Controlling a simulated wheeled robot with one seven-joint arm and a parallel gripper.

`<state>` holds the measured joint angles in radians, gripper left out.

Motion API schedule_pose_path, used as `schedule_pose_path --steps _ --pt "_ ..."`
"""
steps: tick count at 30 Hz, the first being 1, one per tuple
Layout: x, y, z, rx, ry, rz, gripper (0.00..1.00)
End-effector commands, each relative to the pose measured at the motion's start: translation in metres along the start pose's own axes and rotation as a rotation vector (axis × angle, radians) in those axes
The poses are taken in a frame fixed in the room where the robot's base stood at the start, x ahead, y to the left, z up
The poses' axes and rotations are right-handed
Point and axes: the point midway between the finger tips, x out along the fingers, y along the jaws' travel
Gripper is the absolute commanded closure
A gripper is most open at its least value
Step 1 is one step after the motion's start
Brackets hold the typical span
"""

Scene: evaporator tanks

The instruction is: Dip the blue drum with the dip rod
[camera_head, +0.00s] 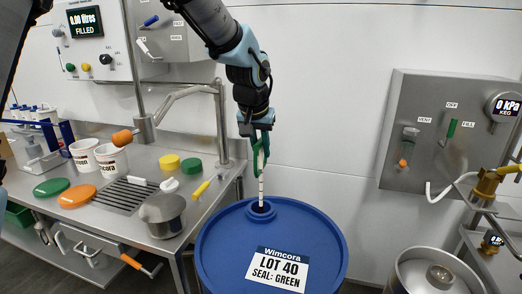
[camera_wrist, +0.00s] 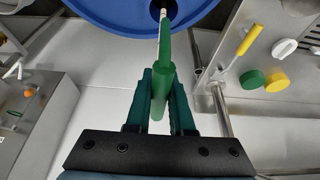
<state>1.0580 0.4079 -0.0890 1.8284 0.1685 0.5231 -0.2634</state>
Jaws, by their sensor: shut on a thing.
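The dip rod (camera_head: 261,187) is white with dark marks and has a green handle (camera_wrist: 160,95). My gripper (camera_head: 262,145) is shut on the green handle above the drum. The rod is nearly upright and its lower end is at the drum's round bung opening (camera_head: 262,209). How deep it reaches is hidden.
A steel bench (camera_head: 150,168) at left holds white buckets, green and orange lids, yellow and green caps, a steel pot (camera_head: 162,214) and a curved tap (camera_head: 215,110). A panel (camera_head: 445,130) hangs at right. A steel keg (camera_head: 435,272) stands lower right.

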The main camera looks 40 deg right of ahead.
Motion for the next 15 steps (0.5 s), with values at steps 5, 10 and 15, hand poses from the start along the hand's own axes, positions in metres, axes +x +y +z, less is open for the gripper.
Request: schedule_pose_path --steps 5,10,15 --pt "-0.014 0.0 -0.006 0.0 0.001 0.0 1.0" --pt "-0.025 0.0 -0.01 0.0 0.0 0.0 1.0" --pt "-0.035 0.0 -0.014 0.0 0.0 0.0 1.0"
